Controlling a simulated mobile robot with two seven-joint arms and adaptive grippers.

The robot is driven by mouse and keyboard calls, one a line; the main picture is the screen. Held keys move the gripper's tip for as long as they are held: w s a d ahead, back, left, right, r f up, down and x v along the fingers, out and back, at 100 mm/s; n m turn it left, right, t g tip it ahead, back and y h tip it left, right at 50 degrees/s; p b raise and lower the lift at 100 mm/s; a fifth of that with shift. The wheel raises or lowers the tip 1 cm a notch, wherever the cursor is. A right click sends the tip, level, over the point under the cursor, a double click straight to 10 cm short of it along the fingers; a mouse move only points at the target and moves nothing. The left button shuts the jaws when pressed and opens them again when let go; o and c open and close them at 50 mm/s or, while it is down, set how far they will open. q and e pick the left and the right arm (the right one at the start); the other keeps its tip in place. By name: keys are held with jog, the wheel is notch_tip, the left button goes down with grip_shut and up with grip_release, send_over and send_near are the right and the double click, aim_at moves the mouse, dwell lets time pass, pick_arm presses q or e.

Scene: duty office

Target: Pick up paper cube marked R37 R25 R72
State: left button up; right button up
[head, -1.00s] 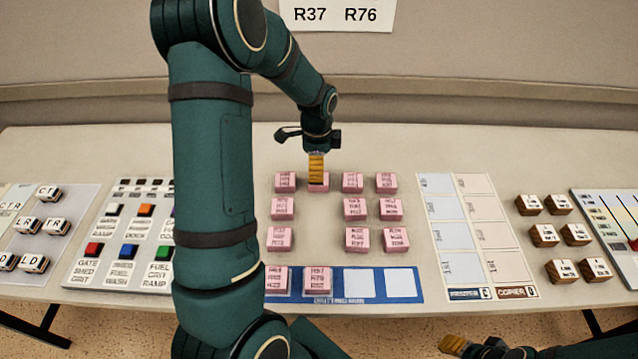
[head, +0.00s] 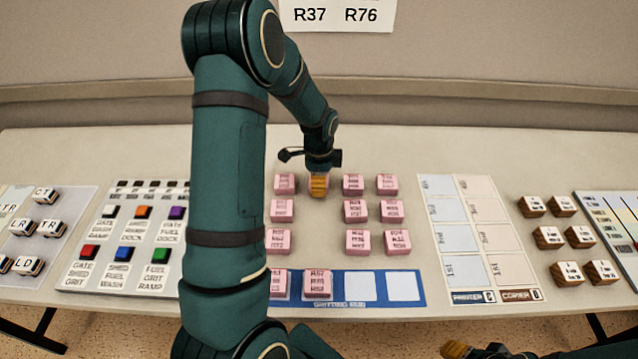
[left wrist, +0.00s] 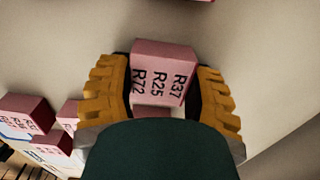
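The pink paper cube marked R37 R25 R72 (left wrist: 163,82) sits between the two yellow ribbed fingers of my left gripper (head: 318,185), at the back row of pink cubes. In the left wrist view the gripper (left wrist: 163,92) has one finger on each side of the cube, with the dark inner pads against its sides, and appears shut on it. In the head view the fingers hide most of this cube; I cannot tell whether it touches the table. My right gripper (head: 455,349) is partly in view at the lower edge, far from the cubes; its opening is unclear.
Other pink cubes stand close by, including one left (head: 284,183) and one right (head: 353,184). A blue mat (head: 424,299) with white squares lies in front, holding pink cubes at its left. A label sheet (head: 455,190) and wooden cubes (head: 548,238) are to the right.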

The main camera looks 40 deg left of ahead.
pick_arm(q)
jog(key=shift+c, duration=1.4)
jog(key=shift+r, duration=0.1)
